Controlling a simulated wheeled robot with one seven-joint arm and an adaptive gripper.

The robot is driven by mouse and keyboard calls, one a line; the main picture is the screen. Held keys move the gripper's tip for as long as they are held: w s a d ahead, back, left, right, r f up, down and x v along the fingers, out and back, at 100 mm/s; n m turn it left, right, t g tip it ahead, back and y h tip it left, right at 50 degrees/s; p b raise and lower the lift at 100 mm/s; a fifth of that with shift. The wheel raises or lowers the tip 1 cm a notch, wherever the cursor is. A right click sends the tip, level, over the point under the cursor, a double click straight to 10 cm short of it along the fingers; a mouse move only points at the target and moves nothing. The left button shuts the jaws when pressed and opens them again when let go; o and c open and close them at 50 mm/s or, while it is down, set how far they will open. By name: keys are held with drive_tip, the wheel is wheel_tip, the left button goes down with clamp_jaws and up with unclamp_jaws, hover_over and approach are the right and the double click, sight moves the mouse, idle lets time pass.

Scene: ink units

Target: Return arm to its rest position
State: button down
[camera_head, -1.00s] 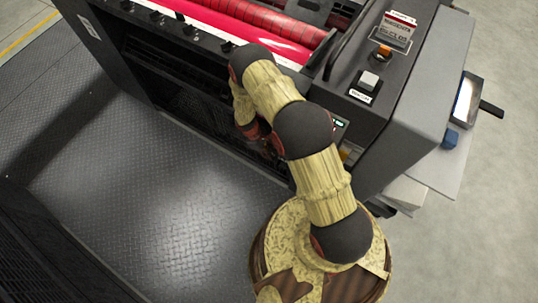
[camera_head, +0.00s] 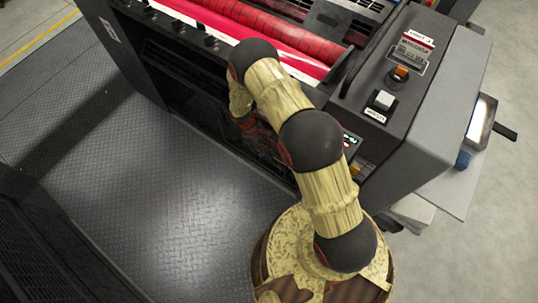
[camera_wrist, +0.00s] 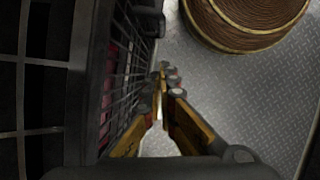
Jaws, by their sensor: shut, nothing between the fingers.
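My gripper (camera_wrist: 160,88) shows in the wrist view with its yellow and dark fingers together and nothing between them. It points down towards the metal floor, close beside the dark grille (camera_wrist: 125,85) of the machine. In the head view my arm is bent, and its far end hangs down in front of the ink unit (camera_head: 400,60). The fingers are hidden in the head view.
The pink-red ink rollers (camera_head: 270,35) run along the machine's top. An orange button (camera_head: 400,73) and a white switch (camera_head: 383,100) sit on its panel. The diamond-plate floor (camera_head: 170,210) on the left is clear. A dark cabinet (camera_head: 40,250) stands at lower left.

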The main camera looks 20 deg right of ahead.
drive_tip(key=shift+w+a+r, duration=0.1)
drive_tip(key=shift+a+r, duration=0.05)
drive_tip(key=shift+r, duration=0.25)
drive_tip(key=s+r+m+g, duration=0.2)
drive_tip(key=s+r, duration=0.1)
drive_tip(key=s, duration=0.4)
drive_tip(key=s+a+r+m+t+y, duration=0.1)
drive_tip(key=s+r+m, duration=0.1)
drive_tip(key=r, duration=1.3)
drive_tip(key=s+r+m+t+y, duration=0.1)
drive_tip(key=s+r+m+t, duration=0.15)
drive_tip(key=r, duration=1.25)
drive_tip(key=s+r+t, duration=0.2)
drive_tip(key=s+r, duration=0.1)
drive_tip(key=r, duration=0.5)
drive_tip(key=s+r+m+t, duration=0.1)
drive_tip(key=s+r+t, duration=0.2)
drive_tip(key=r, duration=0.6)
drive_tip(key=s+r+m+t+y, duration=0.1)
drive_tip(key=s+r, duration=0.3)
drive_tip(key=r, duration=0.4)
drive_tip(key=shift+s+d+r+t, duration=0.15)
drive_tip(key=shift+s+d+t, duration=0.3)
drive_tip(key=shift+t, duration=0.2)
drive_tip(key=shift+w+m, duration=0.1)
drive_tip(key=shift+m, duration=0.15)
